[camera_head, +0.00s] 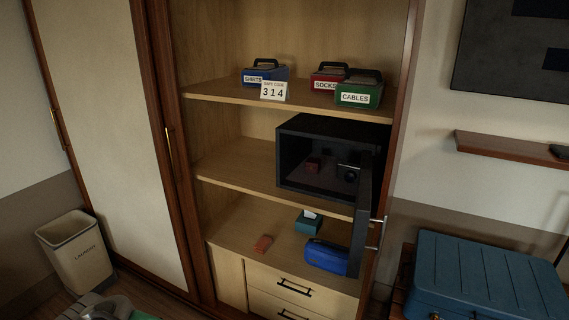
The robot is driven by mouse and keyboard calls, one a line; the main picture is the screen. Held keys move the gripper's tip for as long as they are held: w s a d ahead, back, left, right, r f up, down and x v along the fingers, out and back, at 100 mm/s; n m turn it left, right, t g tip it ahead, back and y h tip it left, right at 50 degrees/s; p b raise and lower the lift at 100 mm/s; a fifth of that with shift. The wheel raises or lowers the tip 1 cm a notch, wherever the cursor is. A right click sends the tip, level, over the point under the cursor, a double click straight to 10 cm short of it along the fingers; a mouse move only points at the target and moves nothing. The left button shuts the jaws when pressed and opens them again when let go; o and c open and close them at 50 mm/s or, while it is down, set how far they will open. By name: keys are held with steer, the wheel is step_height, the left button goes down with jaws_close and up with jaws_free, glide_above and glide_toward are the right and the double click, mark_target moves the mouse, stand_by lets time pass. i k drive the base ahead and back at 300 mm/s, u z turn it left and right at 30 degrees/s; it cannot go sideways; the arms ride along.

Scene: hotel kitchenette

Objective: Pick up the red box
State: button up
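A red box (322,76) with a dark carry handle and a white "SOCKS" label stands upright on the top shelf of the open cupboard. A green box (358,103) labelled "CABLES" stands in front of its right side and hides part of it.
A blue case (480,275) and laundry bin (75,250) flank the cupboard.

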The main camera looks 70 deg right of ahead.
mark_target(313, 165)
steer(key=z, duration=0.2)
steer(key=i, duration=0.8)
steer(key=z, duration=1.15)
steer(key=i, duration=0.7)
steer(key=z, duration=0.75)
